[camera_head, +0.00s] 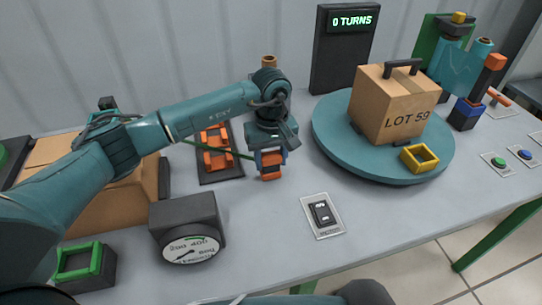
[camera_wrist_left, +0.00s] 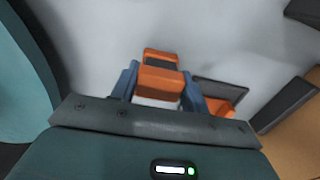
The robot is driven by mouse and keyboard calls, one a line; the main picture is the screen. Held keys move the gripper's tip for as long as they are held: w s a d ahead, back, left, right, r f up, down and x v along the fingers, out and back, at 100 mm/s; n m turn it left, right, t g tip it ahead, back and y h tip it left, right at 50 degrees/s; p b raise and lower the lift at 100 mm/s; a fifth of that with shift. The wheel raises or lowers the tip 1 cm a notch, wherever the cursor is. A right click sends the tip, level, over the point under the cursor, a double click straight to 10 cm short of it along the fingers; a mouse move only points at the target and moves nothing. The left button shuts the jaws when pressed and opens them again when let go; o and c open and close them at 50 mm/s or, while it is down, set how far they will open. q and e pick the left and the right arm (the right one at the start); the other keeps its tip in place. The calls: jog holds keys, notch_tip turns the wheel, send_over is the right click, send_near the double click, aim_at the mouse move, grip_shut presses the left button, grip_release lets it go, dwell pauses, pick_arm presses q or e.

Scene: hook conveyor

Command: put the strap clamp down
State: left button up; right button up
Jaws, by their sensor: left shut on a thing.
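The orange strap clamp (camera_head: 271,173) is between the fingers of my left gripper (camera_head: 270,160), which is shut on it. It hangs low over the grey table, right of a dark pad with an orange holder (camera_head: 217,148). I cannot tell whether it touches the table. In the left wrist view the clamp (camera_wrist_left: 160,83) sits between the blue fingers (camera_wrist_left: 158,90), and part of the orange holder (camera_wrist_left: 220,105) shows to the right. A thin green strap (camera_head: 228,152) runs from near the carton towards the clamp. My right gripper is not in view.
A carton (camera_head: 115,205) and a dial gauge (camera_head: 188,230) stand at left. A rocker switch (camera_head: 321,213) lies front centre. A turntable (camera_head: 330,140) bears the LOT 59 box (camera_head: 380,110) and a yellow frame (camera_head: 420,158). Bare table lies between clamp and switch.

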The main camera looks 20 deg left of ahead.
pick_arm(q)
jog(key=shift+f, duration=0.1)
jog(key=o, duration=0.6)
jog(key=shift+f, duration=0.1)
jog(key=o, duration=0.5)
jog(key=shift+c, duration=0.2)
